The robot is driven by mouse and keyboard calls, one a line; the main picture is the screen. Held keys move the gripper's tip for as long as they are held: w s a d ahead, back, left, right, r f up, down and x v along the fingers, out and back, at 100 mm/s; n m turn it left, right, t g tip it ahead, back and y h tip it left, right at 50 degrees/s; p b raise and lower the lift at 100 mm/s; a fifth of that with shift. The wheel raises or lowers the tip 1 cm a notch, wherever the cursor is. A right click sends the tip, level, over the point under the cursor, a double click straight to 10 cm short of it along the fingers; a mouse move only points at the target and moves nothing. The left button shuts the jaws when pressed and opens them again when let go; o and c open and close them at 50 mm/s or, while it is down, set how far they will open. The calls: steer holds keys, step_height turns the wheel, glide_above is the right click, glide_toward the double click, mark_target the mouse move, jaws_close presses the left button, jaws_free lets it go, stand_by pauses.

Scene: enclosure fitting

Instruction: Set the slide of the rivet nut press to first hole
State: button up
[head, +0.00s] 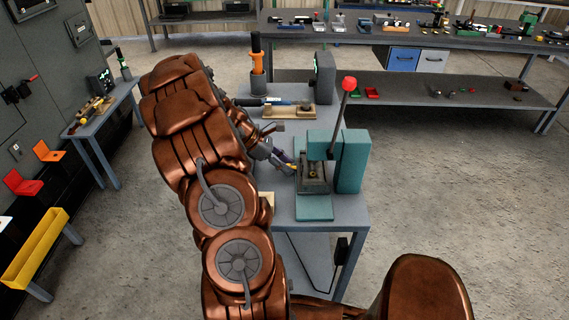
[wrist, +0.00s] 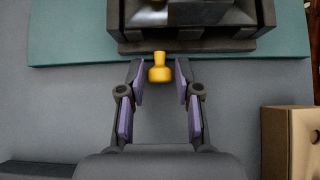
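The rivet nut press (head: 352,165) is teal with a red-knobbed lever (head: 348,88) and stands on a grey bench. Its dark slide (head: 314,186) lies on the teal base; the wrist view shows the slide's dark edge (wrist: 190,46) at the top. A yellow knob (wrist: 160,70) sticks out from that edge towards my gripper (wrist: 160,72). My gripper is open, with its purple-padded fingers on either side of the knob and a small gap on each side. In the head view my gripper (head: 286,167) is at the left of the press. I cannot make out the slide's holes.
A wooden block (wrist: 287,140) is close to the right of my gripper in the wrist view. Behind the press, a wooden holder (head: 288,111), an orange-handled tool (head: 257,55) and a dark grey box (head: 325,77) stand on the bench.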

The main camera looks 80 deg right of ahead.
steer(key=shift+o, duration=1.1)
steer(key=v, duration=1.2)
steer(key=shift+w, duration=0.15)
